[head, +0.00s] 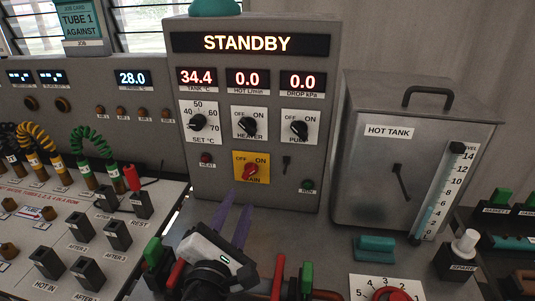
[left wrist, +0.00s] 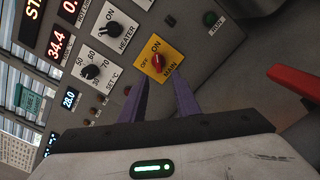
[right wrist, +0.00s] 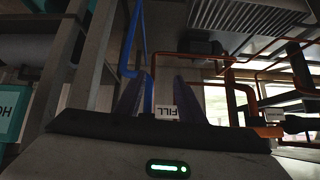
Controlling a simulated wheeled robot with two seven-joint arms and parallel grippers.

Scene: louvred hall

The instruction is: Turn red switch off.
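The red MAIN switch (head: 251,171) is a rotary knob on a yellow OFF/ON plate, low on the grey control box. Its knob seems tilted toward ON. The left wrist view also shows the red switch (left wrist: 157,63), just beyond the fingertips. My left gripper (head: 239,200) is in front of and below the switch, its purple fingers apart with nothing between them and not around the knob. My right gripper (right wrist: 155,95) is outside the head view; its fingers are apart and empty, with a FILL label and pipes beyond them.
HEATER (head: 249,122) and PUMP (head: 299,127) knobs sit above the switch; the SET knob (head: 197,122) is at upper left. The display (head: 247,43) reads STANDBY. The hot tank (head: 385,160) stands right. Plugs and cables (head: 85,150) crowd the left panel.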

